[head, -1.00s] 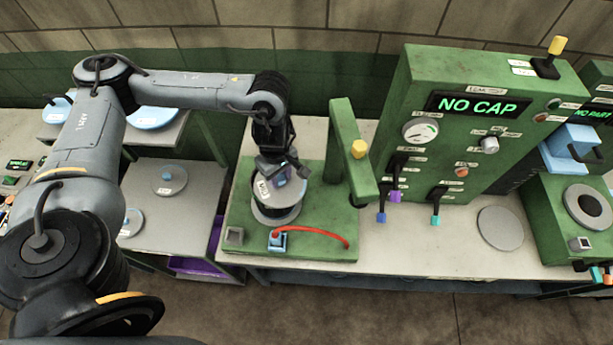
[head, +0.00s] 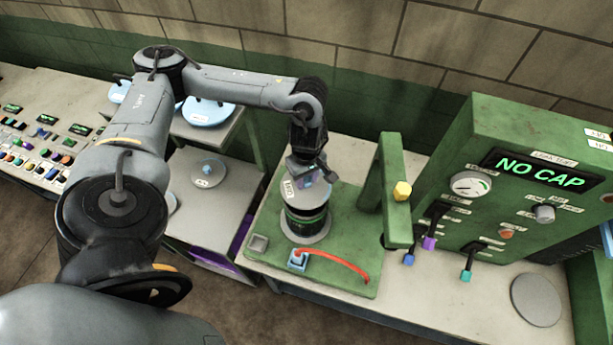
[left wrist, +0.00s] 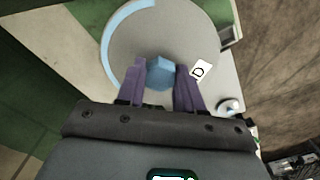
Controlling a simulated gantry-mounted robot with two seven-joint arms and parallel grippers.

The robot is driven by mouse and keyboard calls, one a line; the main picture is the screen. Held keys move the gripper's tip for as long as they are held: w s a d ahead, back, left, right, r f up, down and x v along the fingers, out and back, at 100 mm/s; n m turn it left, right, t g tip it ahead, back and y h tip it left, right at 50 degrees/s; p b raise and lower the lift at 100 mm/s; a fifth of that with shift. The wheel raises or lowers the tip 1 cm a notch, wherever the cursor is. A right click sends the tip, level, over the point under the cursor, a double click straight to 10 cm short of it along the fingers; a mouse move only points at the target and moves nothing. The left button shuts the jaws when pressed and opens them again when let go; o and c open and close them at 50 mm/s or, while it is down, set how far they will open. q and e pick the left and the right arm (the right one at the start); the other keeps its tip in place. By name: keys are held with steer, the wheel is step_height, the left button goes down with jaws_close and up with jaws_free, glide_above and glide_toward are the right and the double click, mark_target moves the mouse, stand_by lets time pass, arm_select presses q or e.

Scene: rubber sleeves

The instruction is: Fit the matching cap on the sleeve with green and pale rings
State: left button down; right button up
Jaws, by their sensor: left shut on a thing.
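The sleeve (head: 305,222), dark with green and pale rings, stands upright on the green fixture (head: 265,262). A grey disc-shaped cap (head: 296,190) with a white label is directly above it; I cannot tell whether they touch. In the left wrist view the cap (left wrist: 185,35) shows a label with a "D", a pale blue arc along its rim and a blue faceted knob (left wrist: 160,72). My left gripper (head: 308,178) is shut on this knob, its purple fingers on either side of it. The sleeve is hidden under the cap there. My right gripper is out of view.
A green post with an overhanging arm (head: 400,225) stands close right of the sleeve. A red hose (head: 335,262) lies in front. The test panel (head: 545,172) reads "NO CAP". Another grey cap (head: 208,172) lies on the left shelf, with a blue one (head: 208,112) above.

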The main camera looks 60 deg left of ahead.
mark_target(306, 189)
arm_select(q)
steer(key=shift+f+b, duration=1.6)
steer(key=shift+f, duration=0.8)
steer(key=shift+f+b, duration=0.8)
steer(key=shift+f, duration=0.05)
steer(key=c, duration=0.6)
jaws_free()
steer(key=shift+c, duration=0.2)
